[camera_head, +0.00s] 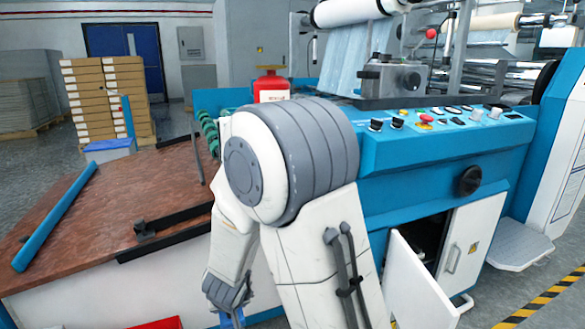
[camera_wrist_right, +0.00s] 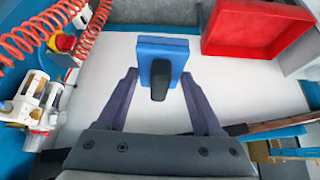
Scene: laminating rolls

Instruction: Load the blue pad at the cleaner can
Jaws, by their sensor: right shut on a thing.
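The cleaner can (camera_head: 271,90) is red with a white label and stands at the back of the blue machine, behind my right arm. My right gripper (camera_head: 228,296) hangs low in front of the machine, well below and apart from the can. It is shut on the blue pad (camera_wrist_right: 173,47), a blue block with a black grip (camera_wrist_right: 160,80) that shows between the fingers in the right wrist view. A bit of the blue pad also shows at the bottom of the head view (camera_head: 237,319). The can is not in the wrist view. My left gripper is not in view.
A red tray (camera_wrist_right: 250,28) lies beyond the pad to the right in the wrist view. Orange coiled hoses (camera_wrist_right: 30,38) and white fittings (camera_wrist_right: 42,103) are on the left. The brown tabletop (camera_head: 110,195) carries a blue bar (camera_head: 55,217). A cabinet door (camera_head: 415,285) stands open.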

